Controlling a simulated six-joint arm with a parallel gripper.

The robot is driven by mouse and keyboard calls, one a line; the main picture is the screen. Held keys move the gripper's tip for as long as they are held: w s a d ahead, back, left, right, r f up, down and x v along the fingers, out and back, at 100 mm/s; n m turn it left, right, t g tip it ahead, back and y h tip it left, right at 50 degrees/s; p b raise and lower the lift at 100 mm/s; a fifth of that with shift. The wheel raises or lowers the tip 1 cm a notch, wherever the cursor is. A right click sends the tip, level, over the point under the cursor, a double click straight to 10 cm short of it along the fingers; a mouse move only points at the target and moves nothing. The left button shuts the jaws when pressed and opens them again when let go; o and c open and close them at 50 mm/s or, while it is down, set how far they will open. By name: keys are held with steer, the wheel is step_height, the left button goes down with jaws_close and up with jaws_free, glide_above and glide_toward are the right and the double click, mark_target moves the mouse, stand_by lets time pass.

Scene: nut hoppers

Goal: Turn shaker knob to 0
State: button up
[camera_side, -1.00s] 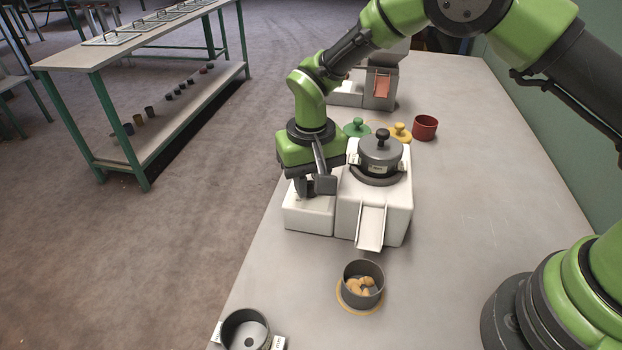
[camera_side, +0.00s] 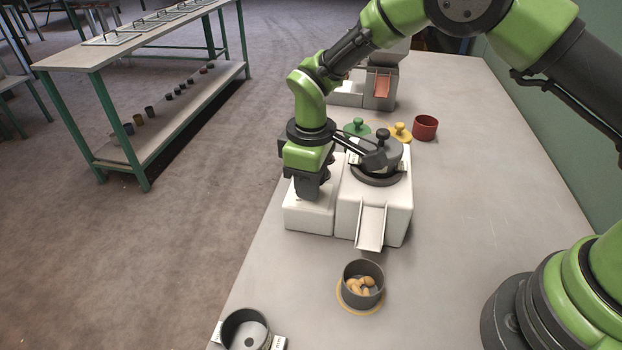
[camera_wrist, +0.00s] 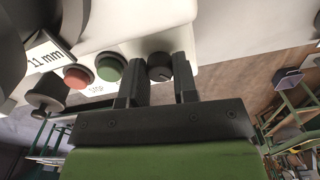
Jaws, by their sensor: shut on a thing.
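The shaker is a white machine (camera_side: 345,219) with a low box at its left and a grey lidded bowl (camera_side: 378,160) on top. Its dark round knob (camera_wrist: 160,65) has a pale pointer mark and sits on the white panel in the wrist view. My gripper (camera_wrist: 158,75) has one finger on each side of the knob and is shut on it. In the side view, my gripper (camera_side: 309,196) points down over the low box, and the knob is hidden there. I cannot read any scale numbers around the knob.
Beside the knob are a green button (camera_wrist: 110,67) and a red button (camera_wrist: 77,76). A chute (camera_side: 370,227) slopes toward a dark cup (camera_side: 362,291) holding several nuts. Green (camera_side: 357,128) and yellow (camera_side: 400,132) lids and a red cup (camera_side: 425,128) stand behind.

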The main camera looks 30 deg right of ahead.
steer(key=shift+s+n, duration=0.1)
steer(key=shift+n, duration=0.5)
steer(key=o, duration=0.9)
steer(key=shift+o, duration=0.2)
step_height(320, 180, up, 9)
steer(key=shift+r, duration=0.5)
